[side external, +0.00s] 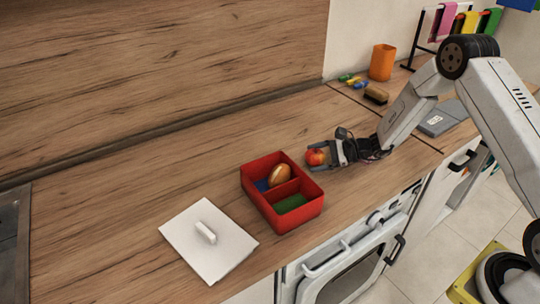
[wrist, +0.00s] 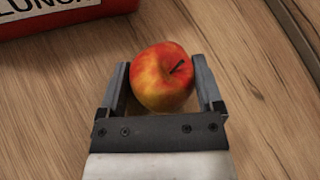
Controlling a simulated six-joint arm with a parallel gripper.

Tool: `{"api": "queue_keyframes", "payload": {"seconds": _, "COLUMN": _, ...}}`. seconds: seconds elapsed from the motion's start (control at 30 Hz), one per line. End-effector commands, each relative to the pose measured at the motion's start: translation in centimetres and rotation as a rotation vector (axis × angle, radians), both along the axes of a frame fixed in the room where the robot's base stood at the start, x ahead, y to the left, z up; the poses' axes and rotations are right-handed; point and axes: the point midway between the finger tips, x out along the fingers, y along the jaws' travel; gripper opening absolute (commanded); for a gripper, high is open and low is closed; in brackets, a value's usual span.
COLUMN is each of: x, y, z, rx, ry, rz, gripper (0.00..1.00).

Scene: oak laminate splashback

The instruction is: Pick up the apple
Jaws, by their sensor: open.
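The red and yellow apple (wrist: 163,77) rests on the wooden counter in the wrist view, its stem toward the upper right. It also shows in the side view (side external: 316,156), just right of the red lunch box. My gripper (wrist: 160,88) is open, with one finger on each side of the apple. The right finger is very close to the apple; whether it touches cannot be told. In the side view my gripper (side external: 319,157) reaches in low from the right, around the apple.
The red lunch box (side external: 247,186) holds a bread roll (side external: 279,174), with blue and green compartment floors. Its white lid (side external: 185,234) lies to the left. A brush (side external: 376,94), an orange cup (side external: 382,62) and a grey scale (side external: 437,122) stand farther back. The counter's front edge is near.

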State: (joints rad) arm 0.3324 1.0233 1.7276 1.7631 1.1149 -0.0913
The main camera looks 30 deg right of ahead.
Motion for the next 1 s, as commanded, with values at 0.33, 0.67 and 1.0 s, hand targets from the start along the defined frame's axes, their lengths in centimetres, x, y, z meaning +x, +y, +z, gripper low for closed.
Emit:
{"api": "queue_keyframes", "payload": {"seconds": 0.33, "x": 0.0, "y": 0.0, "z": 0.0, "rx": 0.000, "ry": 0.000, "rz": 0.000, "gripper": 0.24}}
{"api": "queue_keyframes", "payload": {"seconds": 0.67, "x": 0.0, "y": 0.0, "z": 0.1, "rx": -0.001, "ry": -0.001, "rz": 0.000, "gripper": 0.13}}
{"api": "queue_keyframes", "payload": {"seconds": 1.0, "x": 0.0, "y": 0.0, "z": 1.8, "rx": -0.001, "ry": -0.003, "rz": 0.001, "gripper": 0.13}}
